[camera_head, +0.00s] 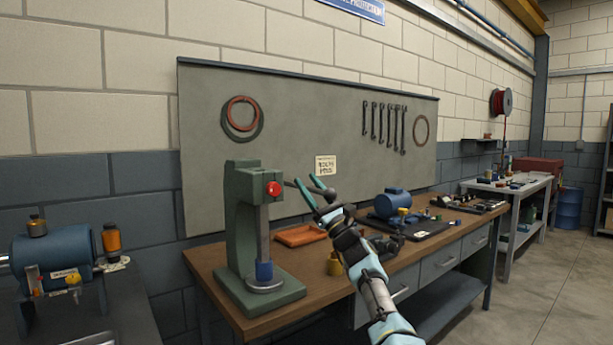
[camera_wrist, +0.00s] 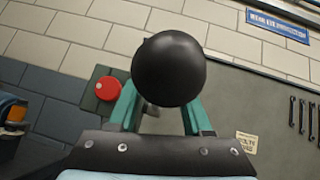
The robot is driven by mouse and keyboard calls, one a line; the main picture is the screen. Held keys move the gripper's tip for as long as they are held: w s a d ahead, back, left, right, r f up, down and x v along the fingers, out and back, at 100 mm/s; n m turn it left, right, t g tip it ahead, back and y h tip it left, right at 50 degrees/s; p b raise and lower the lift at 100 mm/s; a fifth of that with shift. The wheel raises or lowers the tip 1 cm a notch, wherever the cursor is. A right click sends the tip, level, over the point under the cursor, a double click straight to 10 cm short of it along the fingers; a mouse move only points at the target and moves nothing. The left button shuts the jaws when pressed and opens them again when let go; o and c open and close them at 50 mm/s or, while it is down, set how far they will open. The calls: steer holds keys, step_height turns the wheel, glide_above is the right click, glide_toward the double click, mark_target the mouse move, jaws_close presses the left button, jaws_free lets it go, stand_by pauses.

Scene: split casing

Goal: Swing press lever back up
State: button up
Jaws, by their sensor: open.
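The green press (camera_head: 241,225) stands upright at the left end of the workbench, with a red knob or button (camera_head: 273,188) on its head. It also shows in the wrist view as a red round cap (camera_wrist: 106,88). The lever reaches out right of the press head and ends in a black ball knob (camera_wrist: 169,69). My gripper (camera_head: 318,196) is at the lever's end. In the wrist view its two green fingers (camera_wrist: 161,113) are apart, one on each side of the ball; contact cannot be told. A blue piece (camera_head: 264,271) sits under the press ram on a round plate.
An orange tray (camera_head: 300,236) and a small brass cup (camera_head: 334,265) lie on the workbench (camera_head: 222,262) near my arm. A blue motor casing (camera_head: 393,203) stands on a dark mat farther right. A pegboard with wrenches (camera_head: 385,125) is behind.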

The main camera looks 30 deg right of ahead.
steer(key=shift+w+a+r, duration=0.15)
steer(key=shift+w+r, duration=0.2)
jaws_close()
stand_by(1.3)
